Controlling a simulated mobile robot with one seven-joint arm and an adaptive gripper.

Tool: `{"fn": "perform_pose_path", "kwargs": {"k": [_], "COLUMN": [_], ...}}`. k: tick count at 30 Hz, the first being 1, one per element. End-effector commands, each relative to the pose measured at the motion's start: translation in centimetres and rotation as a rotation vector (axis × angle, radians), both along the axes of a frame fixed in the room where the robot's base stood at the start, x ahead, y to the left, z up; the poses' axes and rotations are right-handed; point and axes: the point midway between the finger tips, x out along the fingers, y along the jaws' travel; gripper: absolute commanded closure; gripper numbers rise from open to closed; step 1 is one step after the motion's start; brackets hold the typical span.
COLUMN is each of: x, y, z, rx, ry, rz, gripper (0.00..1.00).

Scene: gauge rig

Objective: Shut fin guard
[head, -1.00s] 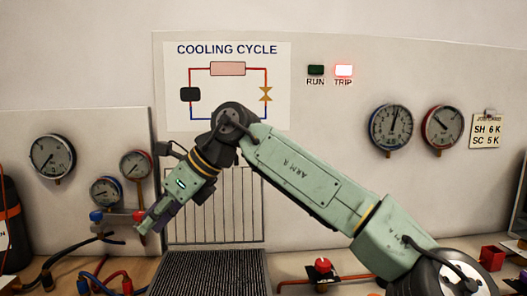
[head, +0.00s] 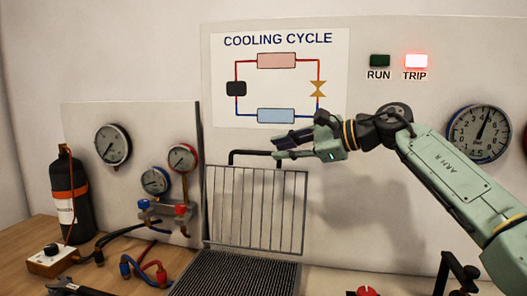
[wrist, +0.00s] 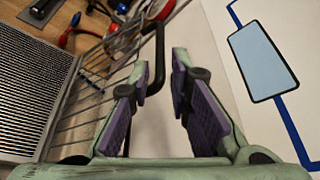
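The fin guard (head: 255,209), a grey wire grille, stands upright against the back panel. The dark ribbed fin block (head: 240,274) lies at its foot, uncovered. A black bent bar (head: 248,152) shows at the guard's top edge; I cannot tell whether it is joined to it. My gripper (head: 279,147) is open and empty, pointing left above the guard's top right. In the wrist view, the purple-padded fingers (wrist: 160,68) are apart, the black bar (wrist: 159,42) shows beyond and between them, and the guard (wrist: 90,85) is to the left. Contact with the bar is unclear.
A gauge manifold (head: 165,210) with hoses stands left of the guard. A black cylinder (head: 69,205) is farther left. A red knob (head: 367,291) sits at the front right. The TRIP lamp (head: 416,61) is lit red.

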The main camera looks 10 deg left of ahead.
Motion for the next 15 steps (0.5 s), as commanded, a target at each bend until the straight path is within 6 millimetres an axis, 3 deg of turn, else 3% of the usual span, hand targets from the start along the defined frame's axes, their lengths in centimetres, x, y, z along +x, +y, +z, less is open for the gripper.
{"fn": "perform_pose_path", "kwargs": {"k": [3, 9, 15], "x": [0.5, 1.3, 1.7], "y": [2.3, 5.1, 6.2], "z": [-0.4, -1.3, -1.8], "rx": [-0.002, -0.001, 0.0], "ry": [0.002, 0.002, 0.001], "rz": [0.003, 0.002, -0.001], "gripper": [0.82, 0.82, 0.82]}}
